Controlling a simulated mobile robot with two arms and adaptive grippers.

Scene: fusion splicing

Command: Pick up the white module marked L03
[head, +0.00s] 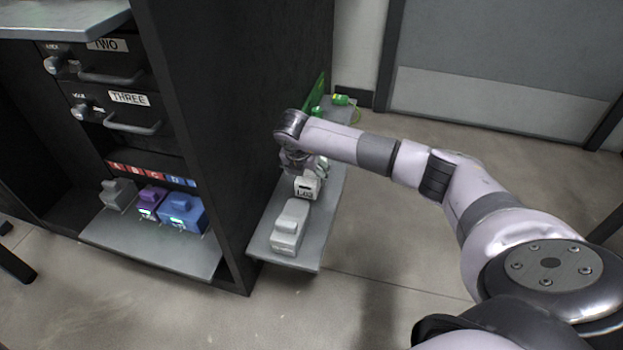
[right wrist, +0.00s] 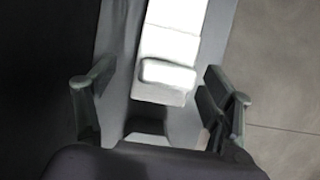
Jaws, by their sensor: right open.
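The white module marked L03 (head: 307,188) sits on the grey side shelf (head: 262,243), its label facing the front. My right gripper (head: 303,163) is just behind and above it in the head view, partly hidden by its own arm and wrist. In the right wrist view the gripper (right wrist: 156,78) is open, with one finger on each side of a white module (right wrist: 172,48) with a raised block. The fingers look apart from that module. Its label does not show there, so I cannot tell which module it is. My left gripper is out of view.
A light grey module (head: 288,228) lies in front of L03 on the side shelf. Green parts (head: 340,99) are at the shelf's far end. The dark cabinet wall (head: 215,120) borders the shelf on the left. Purple (head: 152,202) and blue (head: 183,213) modules sit in the cabinet.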

